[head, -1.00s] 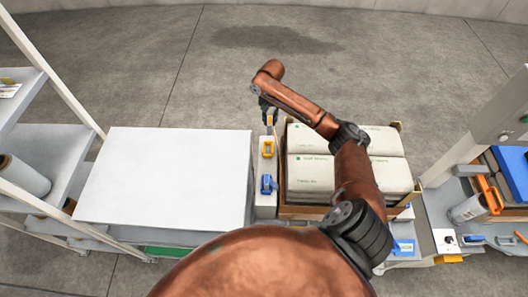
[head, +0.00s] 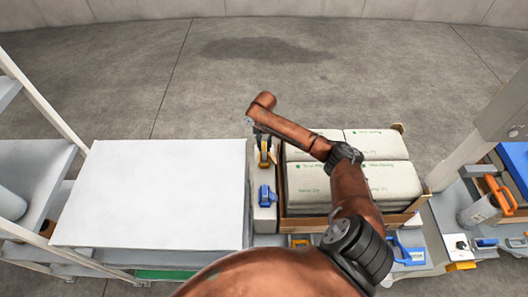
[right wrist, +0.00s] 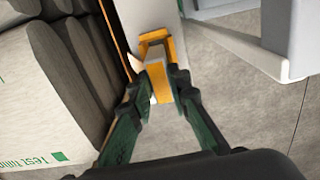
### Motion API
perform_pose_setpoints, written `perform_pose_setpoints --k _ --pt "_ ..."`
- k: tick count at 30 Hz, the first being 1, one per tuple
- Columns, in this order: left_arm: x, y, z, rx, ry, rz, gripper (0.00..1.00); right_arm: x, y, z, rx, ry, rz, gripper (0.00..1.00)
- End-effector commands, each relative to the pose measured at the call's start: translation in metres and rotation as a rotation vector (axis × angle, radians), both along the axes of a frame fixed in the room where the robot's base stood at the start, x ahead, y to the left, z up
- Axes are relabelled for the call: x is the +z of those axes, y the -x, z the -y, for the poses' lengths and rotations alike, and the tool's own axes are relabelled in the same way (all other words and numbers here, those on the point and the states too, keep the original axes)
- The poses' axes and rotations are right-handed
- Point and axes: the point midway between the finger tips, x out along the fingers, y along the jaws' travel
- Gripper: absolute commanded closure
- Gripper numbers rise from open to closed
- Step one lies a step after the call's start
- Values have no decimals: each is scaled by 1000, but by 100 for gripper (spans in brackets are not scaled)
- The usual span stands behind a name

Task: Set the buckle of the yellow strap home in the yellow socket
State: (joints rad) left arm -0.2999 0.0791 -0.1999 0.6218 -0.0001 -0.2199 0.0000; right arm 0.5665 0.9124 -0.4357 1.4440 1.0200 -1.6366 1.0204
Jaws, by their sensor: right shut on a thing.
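The yellow socket (head: 264,158) stands on a narrow white ledge beside the crate of bags. It also shows in the right wrist view as a yellow frame (right wrist: 154,37). My right gripper (right wrist: 166,78) is shut on the yellow buckle (right wrist: 160,90), which lies between its fingertips right at the socket. In the head view the right gripper (head: 260,137) is just above the socket and partly hides it. I cannot tell how deep the buckle sits. The strap is mostly hidden. My left gripper is not in view.
A blue socket (head: 266,195) stands on the same ledge, nearer me. A crate (head: 300,210) with several white bags (head: 390,180) is to the right. A white table (head: 150,200) is to the left, its top clear. Shelving (head: 35,160) stands far left.

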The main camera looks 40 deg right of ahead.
Motion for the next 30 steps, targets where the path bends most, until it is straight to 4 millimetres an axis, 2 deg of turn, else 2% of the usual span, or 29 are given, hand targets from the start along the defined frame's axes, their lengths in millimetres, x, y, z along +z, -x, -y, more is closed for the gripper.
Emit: perform_pose_setpoints --k 3,6,18,19,26,30 --pt "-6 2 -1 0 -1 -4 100 -24 1 0 -1 0 -4 100" --pt "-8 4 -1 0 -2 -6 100 -35 1 0 0 1 -2 100" --pt "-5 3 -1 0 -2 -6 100 -39 1 0 -1 0 -1 100" --pt "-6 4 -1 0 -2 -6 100 -39 1 0 0 1 -1 81" --pt "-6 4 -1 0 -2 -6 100 -39 1 0 0 0 -1 66" --pt "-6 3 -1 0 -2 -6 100 -39 1 0 0 0 -1 66"
